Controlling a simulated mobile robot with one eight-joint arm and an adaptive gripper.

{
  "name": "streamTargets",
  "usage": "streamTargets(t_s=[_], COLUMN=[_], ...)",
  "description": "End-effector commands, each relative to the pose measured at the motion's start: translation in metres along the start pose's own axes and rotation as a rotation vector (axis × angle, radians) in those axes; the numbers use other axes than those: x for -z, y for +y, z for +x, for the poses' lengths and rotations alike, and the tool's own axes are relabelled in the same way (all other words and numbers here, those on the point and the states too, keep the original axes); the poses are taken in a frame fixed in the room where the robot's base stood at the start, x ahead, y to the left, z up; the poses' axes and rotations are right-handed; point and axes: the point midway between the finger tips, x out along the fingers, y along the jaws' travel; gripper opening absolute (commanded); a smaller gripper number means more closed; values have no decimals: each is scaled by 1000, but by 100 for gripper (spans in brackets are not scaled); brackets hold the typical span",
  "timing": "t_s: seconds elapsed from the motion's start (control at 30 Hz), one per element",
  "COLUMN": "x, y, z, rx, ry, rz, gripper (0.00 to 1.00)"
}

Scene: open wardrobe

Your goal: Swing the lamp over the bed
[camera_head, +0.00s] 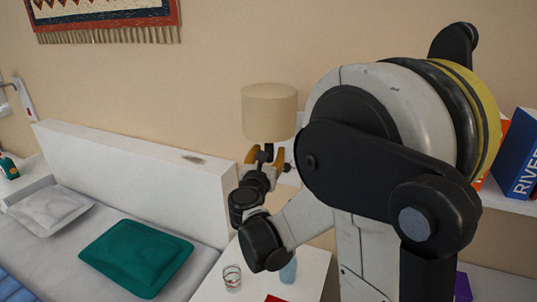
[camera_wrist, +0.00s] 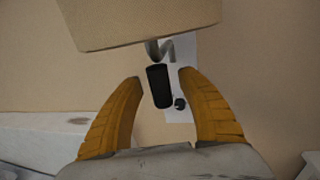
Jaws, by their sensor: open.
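The lamp has a beige drum shade (camera_head: 269,112) in front of the wall, above the bedside table. In the wrist view the shade (camera_wrist: 140,22) fills the top, with a curved metal piece and a black grip-like part (camera_wrist: 157,88) below it. My gripper (camera_head: 266,156) is just under the shade; its orange fingers are open in the wrist view (camera_wrist: 160,78). The black part appears between the fingers, apart from both; its depth relative to the fingertips is unclear. The bed (camera_head: 70,262) lies at the left with a white headboard (camera_head: 140,165). My arm hides part of the lamp's mount.
A white bedside table (camera_head: 250,289) holds a striped glass (camera_head: 232,276), a bluish bottle (camera_head: 288,271) and a red item (camera_head: 274,298). A green pillow (camera_head: 137,257) and a grey pillow (camera_head: 50,209) lie on the bed. Books (camera_head: 518,155) stand on a shelf at right.

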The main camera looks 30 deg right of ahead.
Motion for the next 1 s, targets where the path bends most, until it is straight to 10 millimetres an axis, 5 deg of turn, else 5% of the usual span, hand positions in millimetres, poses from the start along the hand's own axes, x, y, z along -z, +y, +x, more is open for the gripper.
streamTargets(t_s=[0.37, 0.53, 1.0], x=[0, 0, 0], y=[0, 0, -11], z=[8, 7, 5], rx=[0, 0, -79], ry=[0, 0, 1], rz=[1, 1, 1], gripper=[46, 0, 0])
